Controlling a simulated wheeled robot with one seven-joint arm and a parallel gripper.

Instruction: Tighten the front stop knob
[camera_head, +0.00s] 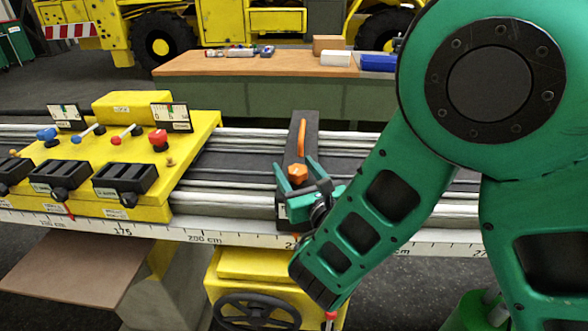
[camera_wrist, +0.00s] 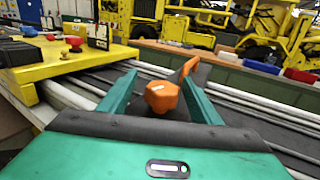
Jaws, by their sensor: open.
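The front stop knob is an orange faceted knob (camera_head: 297,173) on top of a dark stop block (camera_head: 299,135) that straddles the rails. My gripper (camera_head: 296,170) is at the knob, with its two green fingers open on either side of it. An orange lever (camera_wrist: 189,67) stands behind the knob on the same block. The lower part of the block is partly hidden by my gripper.
A yellow control carriage (camera_head: 190,150) with levers and black handles sits on the rails to the left. A ruler scale (camera_head: 180,232) runs along the front edge. A yellow box with a handwheel (camera_head: 258,312) is below. A wooden workbench (camera_head: 235,66) stands behind.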

